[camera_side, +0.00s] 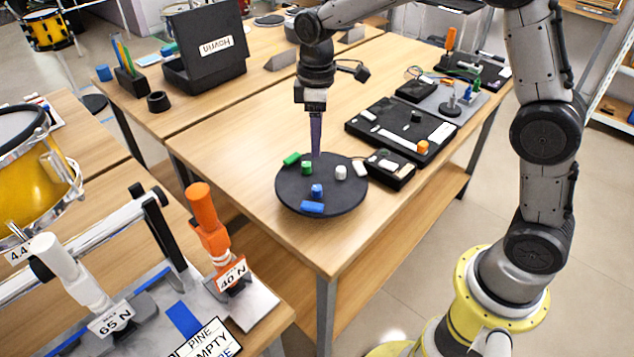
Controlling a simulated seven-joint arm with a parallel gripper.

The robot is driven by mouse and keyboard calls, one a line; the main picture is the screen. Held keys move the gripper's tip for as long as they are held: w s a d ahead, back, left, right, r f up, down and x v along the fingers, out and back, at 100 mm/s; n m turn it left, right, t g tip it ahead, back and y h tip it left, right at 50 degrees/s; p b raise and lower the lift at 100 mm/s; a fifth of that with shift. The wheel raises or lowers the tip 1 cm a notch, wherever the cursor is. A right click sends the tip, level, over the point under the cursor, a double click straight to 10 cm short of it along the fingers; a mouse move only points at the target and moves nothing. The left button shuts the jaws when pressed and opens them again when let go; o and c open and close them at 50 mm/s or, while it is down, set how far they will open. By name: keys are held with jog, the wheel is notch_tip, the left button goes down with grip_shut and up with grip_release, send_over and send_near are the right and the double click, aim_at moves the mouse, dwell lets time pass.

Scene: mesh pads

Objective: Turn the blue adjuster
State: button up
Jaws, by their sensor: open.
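A round black practice pad (325,204) lies near the front corner of the wooden table. The blue adjuster (317,190) is a small upright knob toward the pad's front, with a blue block (312,208) just in front of it. A green adjuster (307,168) and a white adjuster (341,172) stand farther back on the pad. My gripper (316,150) points straight down over the back of the pad, behind the blue adjuster and apart from it. Its fingers overlap each other in this view; it is open, and nothing shows between them.
A green block (291,158) and a white block (361,167) lie at the pad's edge. A small black box (390,170) and a black tray (400,131) stand to the right. An orange-handled tool (205,215) stands on the front-left bench. Table left of the pad is clear.

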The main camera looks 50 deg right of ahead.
aim_at(317, 187)
notch_tip(317, 187, down, 13)
jog(key=shift+f, duration=0.15)
dwell(0.4)
grip_shut()
